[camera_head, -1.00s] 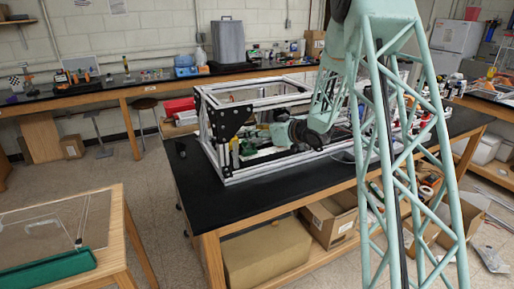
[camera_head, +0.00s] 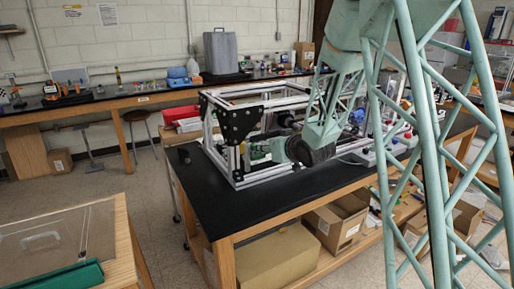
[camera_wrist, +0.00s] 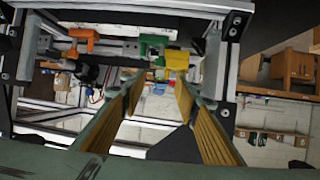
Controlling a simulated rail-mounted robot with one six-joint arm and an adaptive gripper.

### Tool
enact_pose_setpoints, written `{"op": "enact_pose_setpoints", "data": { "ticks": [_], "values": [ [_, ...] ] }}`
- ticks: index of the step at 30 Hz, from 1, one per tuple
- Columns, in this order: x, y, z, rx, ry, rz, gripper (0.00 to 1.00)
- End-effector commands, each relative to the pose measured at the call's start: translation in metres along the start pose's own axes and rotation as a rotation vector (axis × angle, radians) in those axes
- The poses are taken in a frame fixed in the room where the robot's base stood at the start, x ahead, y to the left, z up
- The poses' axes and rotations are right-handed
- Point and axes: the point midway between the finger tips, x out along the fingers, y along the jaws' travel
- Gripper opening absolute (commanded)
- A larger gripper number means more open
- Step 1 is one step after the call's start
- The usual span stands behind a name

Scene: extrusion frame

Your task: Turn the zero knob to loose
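The extrusion frame (camera_head: 228,182), of silver bars with black corner plates, stands on the black-topped bench. In the wrist view a bar of the frame (camera_wrist: 135,8) carries an orange part (camera_wrist: 84,36), a green part (camera_wrist: 152,44) and a yellow block (camera_wrist: 177,60). I cannot tell from the pictures which of these is the zero knob. My gripper (camera_wrist: 157,79) is open, its ribbed yellow finger pads apart and nothing held between them. The yellow block shows just beyond the fingertips, near the right one; contact cannot be told. In the head view my gripper (camera_head: 277,149) is at the frame's front opening.
The bench top (camera_head: 215,205) is clear in front of the frame. Frame bars and black corner plates (camera_wrist: 235,25) stand close beside my gripper. Cardboard boxes (camera_head: 278,258) sit on the shelf below. Another table (camera_head: 118,240) stands at the lower left.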

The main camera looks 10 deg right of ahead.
Motion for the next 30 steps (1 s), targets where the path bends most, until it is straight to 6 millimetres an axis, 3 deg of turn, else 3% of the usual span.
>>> {"op": "enact_pose_setpoints", "data": {
  "ticks": [14, 30],
  "values": [
    [0.009, 0.0, 0.0, 0.0, 0.0, -0.001, 0.29],
    [0.07, 0.0, 0.001, 0.0, 0.001, -0.001, 0.29]
  ]
}}
